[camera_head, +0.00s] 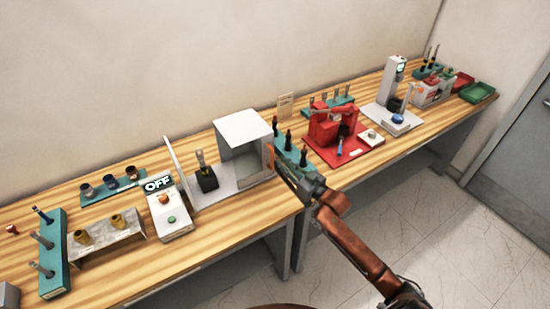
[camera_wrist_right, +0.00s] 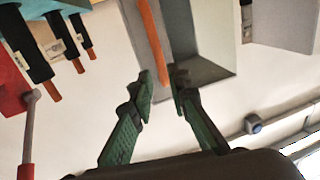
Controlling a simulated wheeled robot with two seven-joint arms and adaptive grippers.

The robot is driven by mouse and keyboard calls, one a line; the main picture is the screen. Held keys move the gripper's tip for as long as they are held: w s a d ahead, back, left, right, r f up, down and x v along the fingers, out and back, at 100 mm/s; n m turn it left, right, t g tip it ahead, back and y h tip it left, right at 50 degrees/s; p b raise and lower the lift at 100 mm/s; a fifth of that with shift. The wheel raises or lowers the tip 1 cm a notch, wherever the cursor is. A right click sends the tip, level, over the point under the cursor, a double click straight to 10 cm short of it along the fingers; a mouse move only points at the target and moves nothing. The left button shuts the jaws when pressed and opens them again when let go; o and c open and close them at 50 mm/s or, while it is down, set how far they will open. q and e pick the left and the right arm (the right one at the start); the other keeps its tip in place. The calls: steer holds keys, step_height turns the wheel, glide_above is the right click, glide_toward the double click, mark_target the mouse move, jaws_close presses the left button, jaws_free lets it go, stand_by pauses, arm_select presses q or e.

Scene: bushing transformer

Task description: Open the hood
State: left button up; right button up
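The hood (camera_head: 246,128) is a white and grey box in the middle of the bench, on a grey base with an upright white panel to its left. My right gripper (camera_head: 285,174) is at the hood's right front edge. In the right wrist view the hood (camera_wrist_right: 205,48) shows as a grey panel beyond the fingers. There my right gripper (camera_wrist_right: 163,88) is open, with a gap between its fingertips. An orange bar (camera_wrist_right: 152,38) runs down to that gap; I cannot tell whether the fingers touch it. My left gripper is not in view.
A teal rack with dark tools (camera_head: 290,150) stands close to the right gripper. A red press (camera_head: 333,125) is to its right. A control box reading OFF (camera_head: 167,208) and a metal stand (camera_head: 105,237) are on the left. The floor in front is clear.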

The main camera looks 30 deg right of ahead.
steer(key=v, duration=0.5)
steer(key=shift+s, duration=0.35)
steer(key=shift+d, duration=0.1)
